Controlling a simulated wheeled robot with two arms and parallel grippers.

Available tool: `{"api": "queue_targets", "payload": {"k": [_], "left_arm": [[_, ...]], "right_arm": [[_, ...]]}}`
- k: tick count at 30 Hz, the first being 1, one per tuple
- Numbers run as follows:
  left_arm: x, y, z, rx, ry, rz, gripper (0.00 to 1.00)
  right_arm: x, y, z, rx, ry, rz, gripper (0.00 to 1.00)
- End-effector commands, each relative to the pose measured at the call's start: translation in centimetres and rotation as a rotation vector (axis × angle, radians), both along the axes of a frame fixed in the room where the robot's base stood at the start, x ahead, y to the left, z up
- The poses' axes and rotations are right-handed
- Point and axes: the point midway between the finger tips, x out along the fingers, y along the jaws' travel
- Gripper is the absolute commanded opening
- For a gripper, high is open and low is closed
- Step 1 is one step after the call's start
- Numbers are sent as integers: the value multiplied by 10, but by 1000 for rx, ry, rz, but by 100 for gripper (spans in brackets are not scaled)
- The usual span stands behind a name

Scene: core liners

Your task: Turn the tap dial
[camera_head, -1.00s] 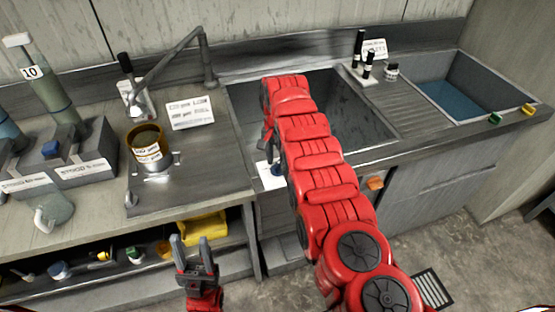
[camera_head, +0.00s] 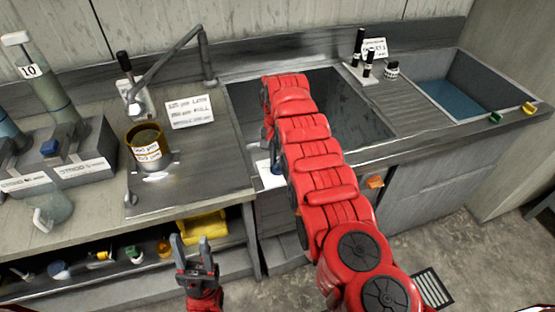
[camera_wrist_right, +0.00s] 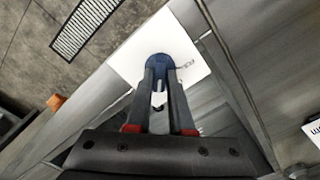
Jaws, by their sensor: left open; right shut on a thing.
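A blue tap dial (camera_wrist_right: 159,64) sits on a white plate (camera_wrist_right: 190,45) on the sink cabinet's front. In the head view the dial (camera_head: 277,170) is mostly hidden beside my right arm, and part of the white plate (camera_head: 268,180) shows. My right gripper (camera_wrist_right: 159,75) is shut on the dial, one finger on each side of it. My left gripper (camera_head: 192,246) is open and empty, in front of the bench's lower shelf.
A sink basin (camera_head: 365,115) lies behind my right arm, and a water-filled basin (camera_head: 455,95) is at right. An orange knob (camera_head: 375,182) is on the cabinet front. An amber cup (camera_head: 147,143) stands on the bench. A floor grate (camera_head: 433,287) is at lower right.

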Motion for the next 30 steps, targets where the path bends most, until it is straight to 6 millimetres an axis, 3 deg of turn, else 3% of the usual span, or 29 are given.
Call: {"api": "queue_targets", "payload": {"k": [30], "left_arm": [[0, 0, -68, 0, 0, 0, 50]], "right_arm": [[0, -1, -3, 2, 3, 924, 0]]}}
